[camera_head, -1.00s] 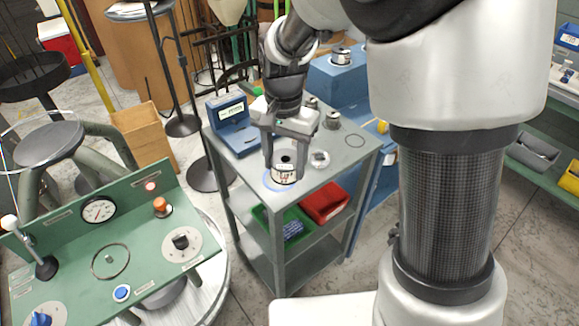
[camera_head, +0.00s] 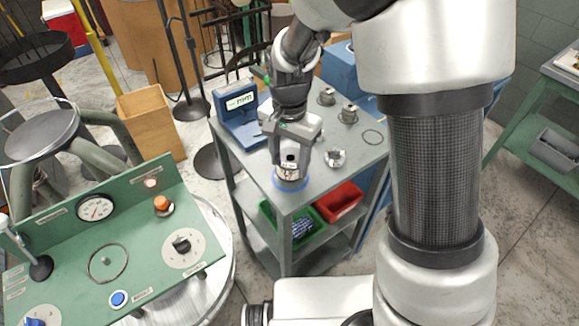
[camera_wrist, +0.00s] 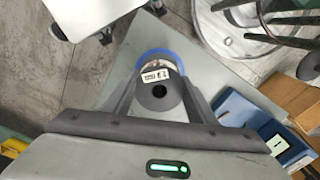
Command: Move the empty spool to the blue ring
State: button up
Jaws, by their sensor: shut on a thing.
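A spool (camera_head: 290,171) with a dark top, a centre hole and a printed white label is between the fingers of my gripper (camera_head: 290,163), which is shut on it. The spool is upright. The blue ring (camera_head: 288,186) lies near the front corner of the grey table top, and the spool stands over or in it in the head view. In the wrist view the spool (camera_wrist: 159,90) shows between the fingers, with the blue ring (camera_wrist: 160,52) curving out behind it. Whether the spool touches the table is hard to tell.
A blue display box (camera_head: 238,112) stands at the table's left edge. Metal spools (camera_head: 326,96) and a small silver piece (camera_head: 335,157) are to the right, with a dark circle outline (camera_head: 373,137) on the table. A green control bench (camera_head: 140,262) is at the left front.

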jog(key=shift+f, duration=1.1)
jog(key=shift+f, duration=0.2)
jog(key=o, duration=1.1)
jog(key=shift+r, duration=0.1)
